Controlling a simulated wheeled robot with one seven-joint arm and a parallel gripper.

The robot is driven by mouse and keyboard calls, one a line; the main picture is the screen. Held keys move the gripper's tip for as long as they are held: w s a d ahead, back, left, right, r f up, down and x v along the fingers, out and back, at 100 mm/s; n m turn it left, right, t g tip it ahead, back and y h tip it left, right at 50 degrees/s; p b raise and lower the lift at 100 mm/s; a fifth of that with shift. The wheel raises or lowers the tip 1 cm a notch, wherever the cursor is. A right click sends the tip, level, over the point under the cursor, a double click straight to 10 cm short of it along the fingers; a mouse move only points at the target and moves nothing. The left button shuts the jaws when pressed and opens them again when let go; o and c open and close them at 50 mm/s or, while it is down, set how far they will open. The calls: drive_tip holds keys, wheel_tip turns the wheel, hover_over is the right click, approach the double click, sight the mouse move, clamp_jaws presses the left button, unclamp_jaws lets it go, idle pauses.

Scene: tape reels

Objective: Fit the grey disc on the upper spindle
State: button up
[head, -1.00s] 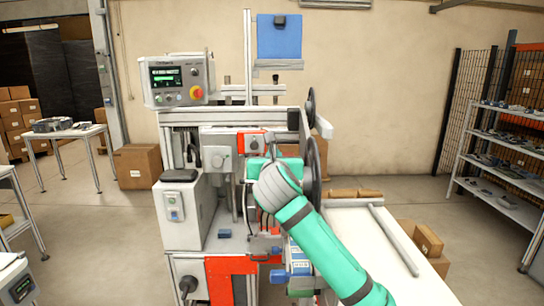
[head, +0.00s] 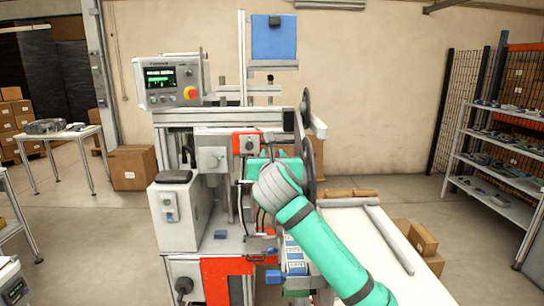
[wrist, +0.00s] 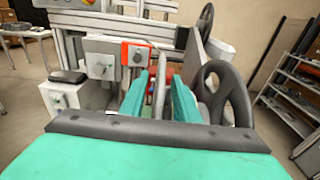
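My gripper (wrist: 165,78) shows in the wrist view as two teal fingers standing apart, with a gap and a pale upright strip seen between them. I see nothing clearly gripped. In the head view my gripper (head: 278,160) is in front of the machine, its fingertips mostly hidden by my wrist. A dark grey spoked disc (wrist: 240,98) stands right of the fingers, apart from them in the picture; the head view shows a large dark disc edge-on (head: 310,165). A smaller dark disc (head: 306,106) is above it, also in the wrist view (wrist: 206,18). I cannot make out a bare upper spindle.
The machine has a control box (head: 170,82) at upper left and a red-framed knob unit (head: 248,144) beside my gripper. A white table (head: 365,240) with brown boxes is at the right. A shelf rack (head: 495,150) stands farther right. Open floor lies left.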

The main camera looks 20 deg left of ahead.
drive_tip(key=f+v, duration=0.1)
drive_tip(key=v, duration=0.9)
drive_tip(key=shift+s+d+r, duration=0.15)
drive_tip(key=shift+s+r, duration=0.2)
drive_tip(key=shift+r, duration=0.1)
